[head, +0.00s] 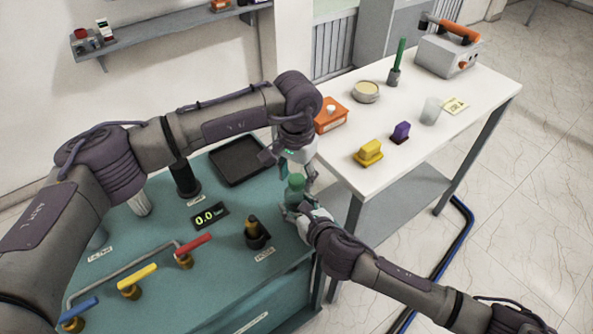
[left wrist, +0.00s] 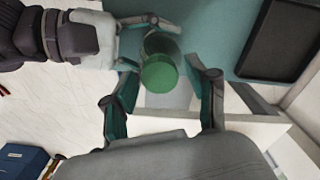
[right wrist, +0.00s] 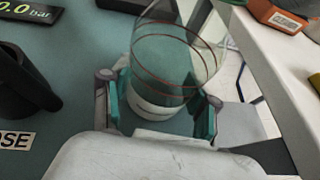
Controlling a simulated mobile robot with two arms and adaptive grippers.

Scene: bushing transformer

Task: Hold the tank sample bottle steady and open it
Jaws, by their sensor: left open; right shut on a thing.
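The tank sample bottle (head: 296,190) is upright at the right edge of the teal bench, with a green cap on top. The green cap (left wrist: 159,74) shows from above in the left wrist view. My right gripper (head: 293,209) is shut on the bottle's lower body; the clear glass body (right wrist: 178,55) with thin red rings stands between its fingers in the right wrist view. My left gripper (head: 303,178) is open above the bottle, with its fingers on either side of the cap and apart from it. The bottle's base is partly hidden by my right gripper.
The teal bench (head: 225,275) holds a black tray (head: 239,160), a gauge (head: 210,216) reading 0.0, a black holder (head: 257,236) and coloured valve handles.

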